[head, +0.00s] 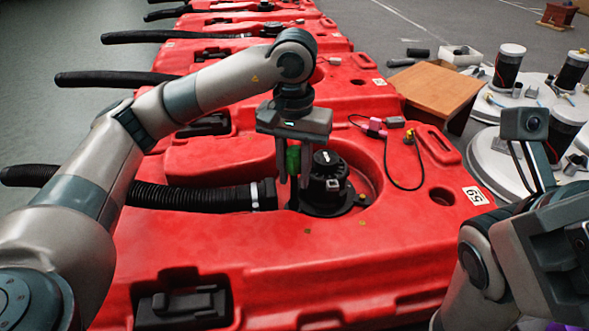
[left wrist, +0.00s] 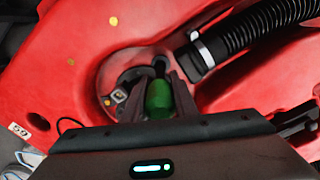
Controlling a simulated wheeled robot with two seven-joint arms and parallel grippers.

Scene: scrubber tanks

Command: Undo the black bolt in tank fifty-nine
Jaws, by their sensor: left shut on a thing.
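The red tank (head: 330,262) with the white label 59 (head: 475,196) lies in front of me; its label also shows in the left wrist view (left wrist: 18,130). My left gripper (head: 293,178) points down into the tank's round recess, just left of the black motor housing (head: 327,178). It is shut on a green tool handle (head: 293,160), which also shows between the fingers in the left wrist view (left wrist: 160,97). The tool's lower end and the black bolt cannot be made out behind the fingers and housing.
A black ribbed hose (head: 195,197) with a pale clamp meets the recess from the left. A wooden box (head: 432,88) and round white machines (head: 500,160) stand at the right. More red tanks line up behind.

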